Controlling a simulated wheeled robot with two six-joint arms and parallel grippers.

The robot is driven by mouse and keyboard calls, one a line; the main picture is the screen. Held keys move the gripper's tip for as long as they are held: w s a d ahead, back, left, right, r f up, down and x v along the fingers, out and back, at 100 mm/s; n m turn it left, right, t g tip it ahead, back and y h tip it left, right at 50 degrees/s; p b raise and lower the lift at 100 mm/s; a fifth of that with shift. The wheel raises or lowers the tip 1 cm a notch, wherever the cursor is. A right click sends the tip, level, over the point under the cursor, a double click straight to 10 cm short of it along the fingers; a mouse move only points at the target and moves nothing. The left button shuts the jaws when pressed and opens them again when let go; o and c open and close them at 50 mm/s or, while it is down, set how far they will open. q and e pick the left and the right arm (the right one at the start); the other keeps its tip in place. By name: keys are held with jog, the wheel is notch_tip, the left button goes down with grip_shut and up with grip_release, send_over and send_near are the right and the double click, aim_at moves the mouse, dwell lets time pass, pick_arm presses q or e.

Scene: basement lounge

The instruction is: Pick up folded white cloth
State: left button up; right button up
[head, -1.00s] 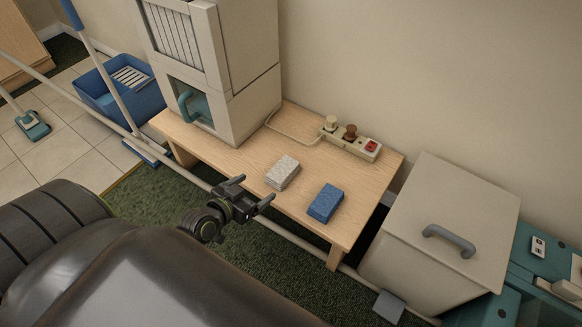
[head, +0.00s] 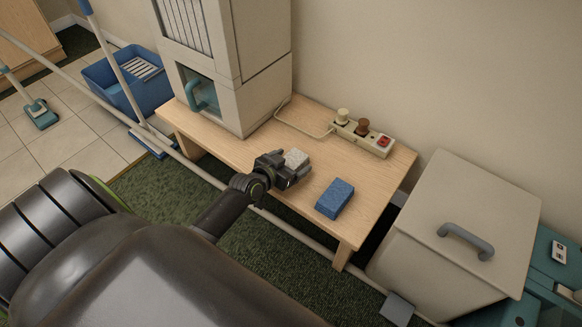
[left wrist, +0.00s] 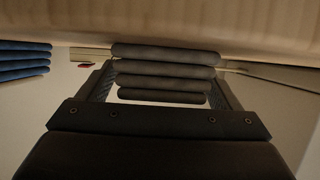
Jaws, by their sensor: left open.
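The folded white cloth (head: 296,158) lies on the wooden table, its near part hidden behind my left gripper (head: 284,174). The gripper is open, at the near side of the cloth. In the left wrist view the cloth's stacked layers (left wrist: 165,72) look dark in shadow and show between the two spread fingers (left wrist: 163,88), with a gap at each side. I cannot tell whether a finger touches the cloth. My right gripper is not in view.
A folded blue cloth (head: 335,199) lies right of the gripper; it also shows in the left wrist view (left wrist: 22,62). A power strip (head: 362,138) with plugs lies at the table's back. A tall beige cabinet (head: 262,90) stands at the left. A pale rail runs along the table's front.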

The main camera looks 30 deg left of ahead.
pick_arm(q)
jog(key=shift+w, duration=0.15)
jog(key=c, duration=1.1)
